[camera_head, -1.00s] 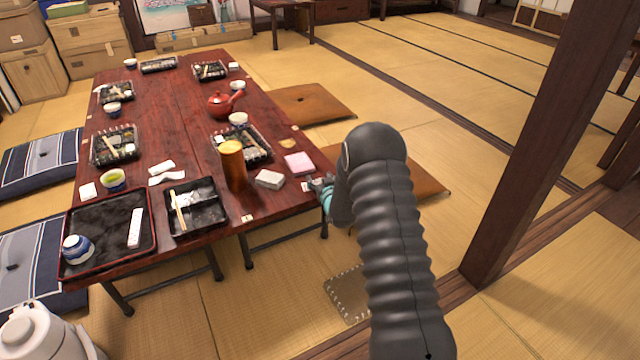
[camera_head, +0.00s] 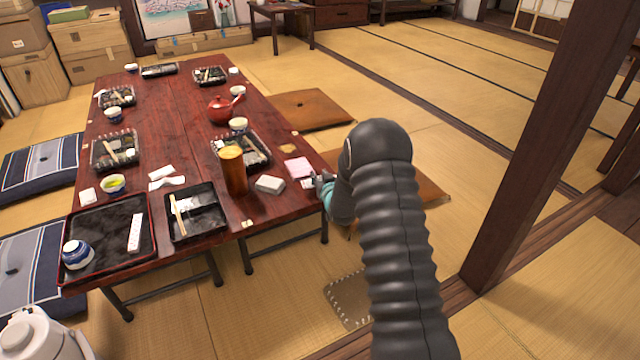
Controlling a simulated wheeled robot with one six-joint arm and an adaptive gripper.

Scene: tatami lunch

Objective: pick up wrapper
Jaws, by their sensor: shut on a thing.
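My gripper (camera_head: 317,183) is at the right edge of the low table, mostly hidden behind my own dark ribbed arm. It is small in the picture and looks shut on a small pale piece, the wrapper (camera_head: 306,184), at the table's edge. Only a little of the wrapper shows to the left of the fingertips, so I cannot tell whether it is off the tabletop. A pink square stack (camera_head: 299,167) lies just behind and left of the fingertips.
The red-brown table (camera_head: 170,90) holds several black food trays, cups and a red teapot (camera_head: 221,108). A tall brown cylinder (camera_head: 233,170) and a white block (camera_head: 269,184) stand left of my gripper. A wooden post (camera_head: 530,150) rises at right.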

